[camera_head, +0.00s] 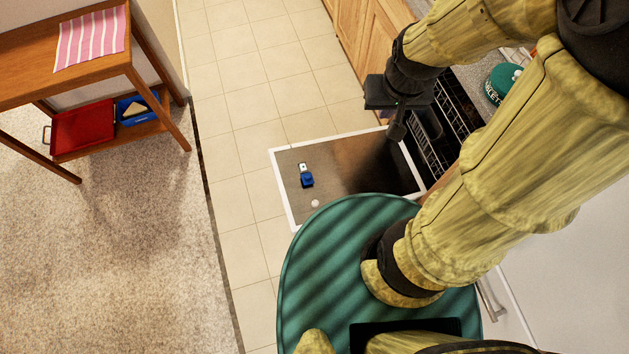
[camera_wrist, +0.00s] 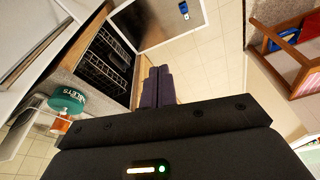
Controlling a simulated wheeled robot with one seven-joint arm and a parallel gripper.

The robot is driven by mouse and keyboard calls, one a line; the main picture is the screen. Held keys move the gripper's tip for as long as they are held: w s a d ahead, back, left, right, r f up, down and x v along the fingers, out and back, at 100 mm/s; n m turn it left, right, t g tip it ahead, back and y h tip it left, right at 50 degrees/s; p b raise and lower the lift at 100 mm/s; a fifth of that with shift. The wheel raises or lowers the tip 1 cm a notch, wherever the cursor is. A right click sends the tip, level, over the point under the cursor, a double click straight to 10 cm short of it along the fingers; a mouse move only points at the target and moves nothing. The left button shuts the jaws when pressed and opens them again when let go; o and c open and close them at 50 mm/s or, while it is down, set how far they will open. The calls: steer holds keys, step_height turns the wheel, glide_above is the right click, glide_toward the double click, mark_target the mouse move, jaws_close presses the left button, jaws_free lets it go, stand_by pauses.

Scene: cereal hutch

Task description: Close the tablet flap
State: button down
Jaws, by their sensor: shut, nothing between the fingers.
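The tablet dispenser sits on the inner face of the lowered dishwasher door (camera_head: 345,150). Its blue flap (camera_head: 307,181) lies just below a small white-edged compartment (camera_head: 303,168), which looks uncovered. In the wrist view the blue flap (camera_wrist: 184,8) is small near the top edge. My gripper (camera_head: 397,132) hangs over the right part of the door, well to the right of the flap and apart from it. In the wrist view its two dark fingers (camera_wrist: 158,72) are together with nothing between them. What is inside the compartment is too small to tell.
The dishwasher's black rack (camera_head: 425,125) shows at the door's right. A teal tub (camera_head: 503,82) stands on the counter and shows in the wrist view (camera_wrist: 67,102). A wooden table (camera_head: 100,75) with a red tray (camera_head: 83,127) stands left. Tiled floor left of the door is clear.

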steer(key=w+f+n+b, duration=0.3)
steer(key=f+b, duration=0.7)
steer(key=f, duration=0.2)
steer(key=w+f+n+t+b, duration=0.1)
steer(key=w+f+n+b, duration=0.15)
steer(key=f+b, duration=0.9)
steer(key=w+f+n+b, duration=0.35)
steer(key=f+b, duration=0.55)
steer(key=f, duration=0.4)
steer(key=w+a+f+n+y+b, duration=0.1)
steer(key=a+f+n+y+b, duration=0.1)
steer(key=f+b, duration=0.8)
steer(key=w+a+f+n+y+b, duration=0.1)
steer(key=f+n+b, duration=0.4)
steer(key=f+b, duration=0.5)
steer(key=a+f+n+y+b, duration=0.3)
steer(key=f+b, duration=0.8)
steer(key=f, duration=0.7)
steer(key=a+n, duration=0.1)
steer(key=a, duration=0.1)
steer(key=shift+w+a+t, duration=0.3)
steer(key=shift+w+a, duration=0.05)
steer(key=shift+w, duration=0.05)
